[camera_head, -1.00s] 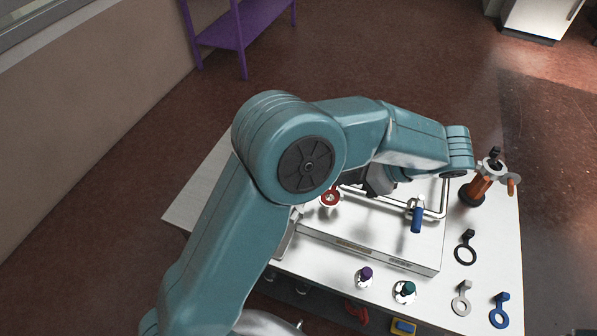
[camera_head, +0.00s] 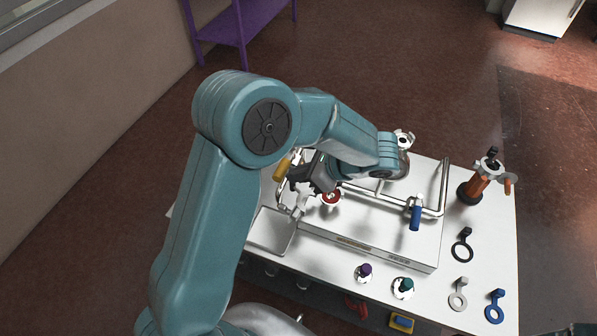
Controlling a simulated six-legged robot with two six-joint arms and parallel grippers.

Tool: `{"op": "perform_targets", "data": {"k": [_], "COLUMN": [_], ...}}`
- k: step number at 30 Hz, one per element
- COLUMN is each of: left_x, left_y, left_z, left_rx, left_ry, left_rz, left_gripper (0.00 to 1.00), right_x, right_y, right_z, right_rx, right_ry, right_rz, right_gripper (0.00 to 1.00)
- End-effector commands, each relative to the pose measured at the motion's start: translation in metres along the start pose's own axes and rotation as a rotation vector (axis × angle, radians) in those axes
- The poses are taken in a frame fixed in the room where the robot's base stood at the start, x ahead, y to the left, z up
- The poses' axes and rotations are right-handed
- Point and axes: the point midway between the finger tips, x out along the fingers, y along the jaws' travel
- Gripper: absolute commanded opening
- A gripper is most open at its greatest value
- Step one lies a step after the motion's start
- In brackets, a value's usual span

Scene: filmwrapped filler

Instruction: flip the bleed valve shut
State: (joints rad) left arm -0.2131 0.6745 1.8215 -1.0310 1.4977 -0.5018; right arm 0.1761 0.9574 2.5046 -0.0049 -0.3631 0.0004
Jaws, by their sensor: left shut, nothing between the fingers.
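A valve with a blue lever (camera_head: 416,217) sits on the pipework at the right of the white raised panel (camera_head: 385,243); its lever points toward the panel's front. A yellow lever (camera_head: 282,169) shows at the left, partly hidden by my left arm and gripper. A red round knob (camera_head: 331,197) stands between them. I cannot tell which of these is the bleed valve. My left gripper (camera_head: 299,210) is shut and empty, near the panel's left edge, beside the red knob and in front of the yellow lever. My right gripper is out of view.
An orange-handled fitting on a black base (camera_head: 470,193) stands at the back right. Purple (camera_head: 364,270) and teal (camera_head: 404,286) knobs stand in front of the panel. A grey tray (camera_head: 271,232) lies at left.

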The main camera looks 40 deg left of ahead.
Motion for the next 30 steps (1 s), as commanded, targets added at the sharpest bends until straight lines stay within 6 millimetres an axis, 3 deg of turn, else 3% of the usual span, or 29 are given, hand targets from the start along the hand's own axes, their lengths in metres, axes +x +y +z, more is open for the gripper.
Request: {"op": "perform_targets", "data": {"k": [20,30], "left_x": [0.003,0.015], "left_y": [0.003,0.005], "left_z": [0.002,0.010], "left_rx": [0.068,0.212], "left_ry": [-0.001,0.000], "left_rz": [-0.077,-0.244], "left_gripper": [0.00,0.00], "right_x": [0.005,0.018], "right_y": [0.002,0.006], "right_z": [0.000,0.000], "right_rx": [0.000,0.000], "right_ry": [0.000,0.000], "right_rz": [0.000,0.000], "right_gripper": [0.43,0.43]}}
